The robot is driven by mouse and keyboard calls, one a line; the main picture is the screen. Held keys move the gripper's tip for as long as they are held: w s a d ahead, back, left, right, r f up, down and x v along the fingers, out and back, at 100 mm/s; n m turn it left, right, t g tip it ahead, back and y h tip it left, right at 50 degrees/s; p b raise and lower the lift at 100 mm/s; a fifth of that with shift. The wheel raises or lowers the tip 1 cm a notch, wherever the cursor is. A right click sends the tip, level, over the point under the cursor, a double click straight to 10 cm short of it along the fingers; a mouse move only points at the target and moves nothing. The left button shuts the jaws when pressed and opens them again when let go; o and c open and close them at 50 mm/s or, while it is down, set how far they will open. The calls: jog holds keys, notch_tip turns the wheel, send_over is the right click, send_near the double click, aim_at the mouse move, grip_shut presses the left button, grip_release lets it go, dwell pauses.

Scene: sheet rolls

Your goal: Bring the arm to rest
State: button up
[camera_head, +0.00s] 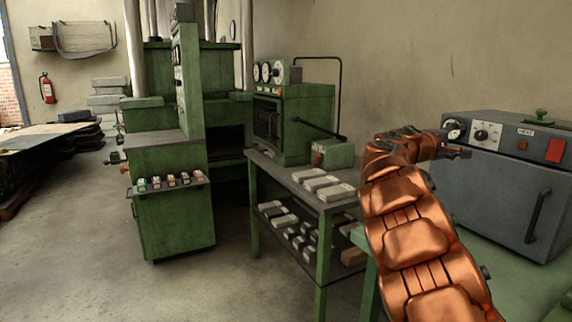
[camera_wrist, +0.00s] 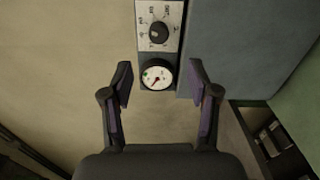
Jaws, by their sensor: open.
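My copper-coloured arm rises from the lower right of the head view, and its wrist end points right toward a grey oven-like box (camera_head: 500,190). My gripper (camera_head: 462,153) is close to the box's upper left corner in that view. In the wrist view my gripper (camera_wrist: 163,85) is open, with its two dark fingers apart and nothing between them. Beyond the fingers are a round gauge (camera_wrist: 157,75) and a black knob (camera_wrist: 158,33) on the box's panel. I cannot tell whether a finger touches the box.
The box stands on a green surface (camera_head: 515,285) at the right. A green table (camera_head: 262,168) with metal blocks on top and on its lower shelf is left of my arm. Green machines (camera_head: 170,200) stand behind. The floor (camera_head: 90,260) at the left front is clear.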

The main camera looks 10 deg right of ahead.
jog(key=s+a+f+m+g+y, duration=0.2)
jog(key=s+a+f+y, duration=0.25)
jog(key=s+f, duration=0.45)
jog(key=s+a+f+m+g+y, duration=0.25)
jog(key=s+a+f, duration=0.4)
jog(key=s, duration=0.35)
jog(key=s+a+f+g+y, duration=0.1)
jog(key=s+a+f+y, duration=0.2)
jog(key=s+a+f, duration=0.5)
jog(key=s+a+f+g+y, duration=0.1)
jog(key=s+a+f+y, duration=0.35)
jog(key=s+a, duration=0.6)
jog(key=s+a+f+g+y, duration=0.1)
jog(key=s+a+f+y, duration=0.2)
jog(key=s+a+f, duration=0.6)
jog(key=s+a+p+v, duration=0.1)
jog(key=s+p+v, duration=0.1)
jog(key=p+v, duration=0.8)
jog(key=s+a+r+p+v, duration=0.1)
jog(key=s+p+v, duration=0.2)
jog(key=p+v, duration=0.8)
jog(key=v, duration=0.4)
jog(key=shift+w+a+p, duration=0.2)
jog(key=shift+a+p, duration=0.1)
jog(key=shift+a, duration=0.05)
jog(key=shift+f+t, duration=0.1)
jog(key=shift+t, duration=0.15)
